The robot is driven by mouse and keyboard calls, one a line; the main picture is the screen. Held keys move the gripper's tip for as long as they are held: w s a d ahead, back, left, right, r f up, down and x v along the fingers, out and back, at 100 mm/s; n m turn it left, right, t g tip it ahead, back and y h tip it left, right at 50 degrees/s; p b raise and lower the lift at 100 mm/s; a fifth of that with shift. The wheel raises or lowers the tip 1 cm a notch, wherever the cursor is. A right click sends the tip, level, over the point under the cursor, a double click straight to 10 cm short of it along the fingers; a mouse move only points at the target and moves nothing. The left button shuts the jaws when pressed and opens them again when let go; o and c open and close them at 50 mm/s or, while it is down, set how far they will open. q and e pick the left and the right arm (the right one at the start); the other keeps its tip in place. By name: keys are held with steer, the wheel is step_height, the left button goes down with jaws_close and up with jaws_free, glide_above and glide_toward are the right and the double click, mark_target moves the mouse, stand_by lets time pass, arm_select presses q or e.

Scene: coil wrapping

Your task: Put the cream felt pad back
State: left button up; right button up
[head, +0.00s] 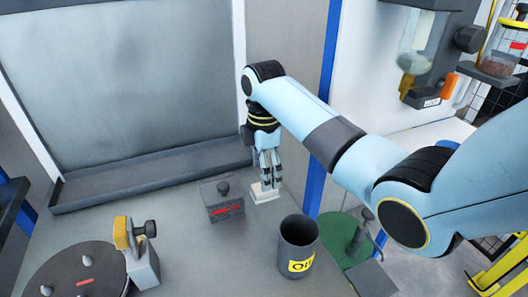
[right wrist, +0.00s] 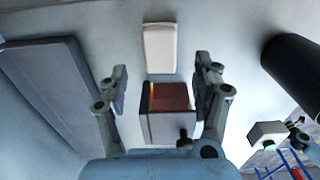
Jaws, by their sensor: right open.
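The cream felt pad (head: 264,193) lies on the grey table, right beside a small dark box with a knob on top (head: 222,198). My right gripper (head: 268,182) points down close above the pad, with its fingers apart. In the right wrist view the pad (right wrist: 160,48) shows beyond the open fingers of the right gripper (right wrist: 160,82). The box (right wrist: 160,128), with a reddish-brown face, shows between the fingers in that view, a small gap from the pad. Nothing is seen held in the right gripper. My left gripper is out of view.
A dark cup (head: 298,245) with a yellow label stands in front of the gripper. A green round base (head: 345,240) is to its right. A dark disc with pegs (head: 78,275) and a yellow-topped block (head: 140,250) are at front left. A grey tray (head: 150,178) runs along the back.

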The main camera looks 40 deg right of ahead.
step_height(320, 180, up, 6)
steer(key=shift+r, duration=0.2)
stand_by(0.4)
